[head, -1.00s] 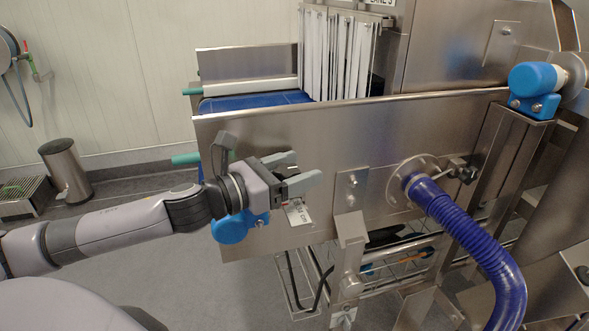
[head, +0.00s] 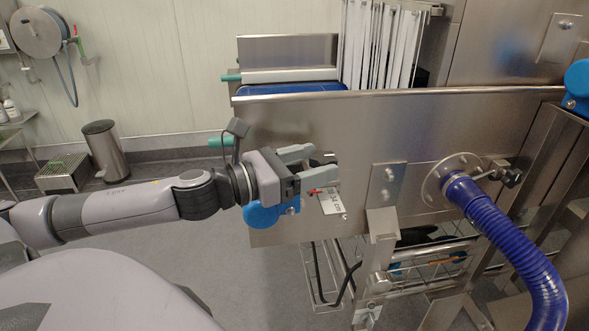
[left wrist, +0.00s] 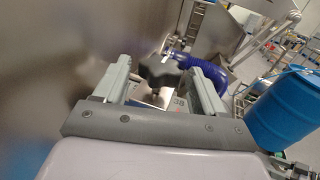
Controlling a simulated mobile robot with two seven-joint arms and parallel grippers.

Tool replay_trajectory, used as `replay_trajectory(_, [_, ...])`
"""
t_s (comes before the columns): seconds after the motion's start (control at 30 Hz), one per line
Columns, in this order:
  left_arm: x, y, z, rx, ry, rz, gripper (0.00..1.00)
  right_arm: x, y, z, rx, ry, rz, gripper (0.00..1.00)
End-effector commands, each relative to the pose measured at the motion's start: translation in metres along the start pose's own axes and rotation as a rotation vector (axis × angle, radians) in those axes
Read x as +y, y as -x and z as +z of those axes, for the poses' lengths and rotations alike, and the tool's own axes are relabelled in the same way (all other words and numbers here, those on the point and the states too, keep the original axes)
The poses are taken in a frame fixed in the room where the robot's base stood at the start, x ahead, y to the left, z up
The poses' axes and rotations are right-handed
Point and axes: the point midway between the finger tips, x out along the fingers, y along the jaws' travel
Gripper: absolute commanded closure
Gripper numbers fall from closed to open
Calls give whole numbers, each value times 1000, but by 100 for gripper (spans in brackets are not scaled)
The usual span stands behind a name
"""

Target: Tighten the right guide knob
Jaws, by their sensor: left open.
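In the left wrist view, the dark lobed guide knob (left wrist: 157,70) shows between the two fingers of my left gripper (left wrist: 158,76). The fingers are apart, one on each side of it. I cannot tell whether they touch it. In the head view my left gripper (head: 322,161) is open beside the steel side panel (head: 345,125). A red pointer (head: 318,190) and a white scale label (head: 330,211) show just below the fingers. My right gripper is not in view.
A blue ribbed hose (head: 505,235) leaves a round flange to the right. A steel bracket (head: 387,187) stands between flange and gripper. A blue fitting (head: 268,215) is below my wrist. A blue drum (left wrist: 285,110) stands at right in the wrist view.

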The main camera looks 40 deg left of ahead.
Motion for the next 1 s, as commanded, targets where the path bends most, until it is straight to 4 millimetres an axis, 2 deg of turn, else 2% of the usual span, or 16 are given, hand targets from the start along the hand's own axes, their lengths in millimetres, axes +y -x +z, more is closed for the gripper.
replay_trajectory(0.5, [-1,27,0,1,0,-3,30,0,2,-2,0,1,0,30])
replay_trajectory(1.0, [-1,31,0,1,-2,-3,30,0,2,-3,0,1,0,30])
